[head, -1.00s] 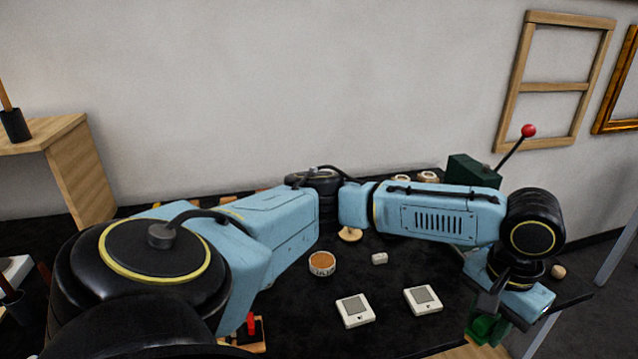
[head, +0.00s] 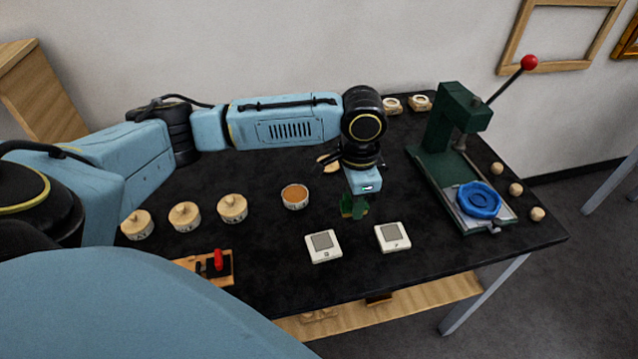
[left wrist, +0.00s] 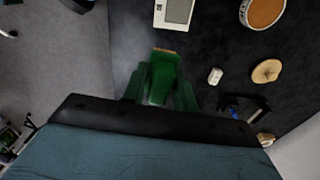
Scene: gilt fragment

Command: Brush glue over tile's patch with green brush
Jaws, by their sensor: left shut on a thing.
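My left gripper (head: 354,208) is shut on the green brush and holds it above the table, just behind the two tiles. In the left wrist view the green brush (left wrist: 162,72) sits between the fingers, its tan tip pointing away from the wrist. Two white tiles with grey square patches lie flat: the left tile (head: 323,247) and the right tile (head: 393,238). Each has a small dark mark, too small to read. An open round pot (head: 295,196) with orange-brown contents, seemingly glue, stands left of the gripper. My right gripper is not in view.
Several lidded pots, one here (head: 184,216), stand at the left. A wooden board with a red-handled item (head: 218,262) lies at front left. A green press (head: 452,150) with a blue disc (head: 479,200) stands right. A small white block (left wrist: 215,76) and a round lid (left wrist: 267,71) lie near the pot.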

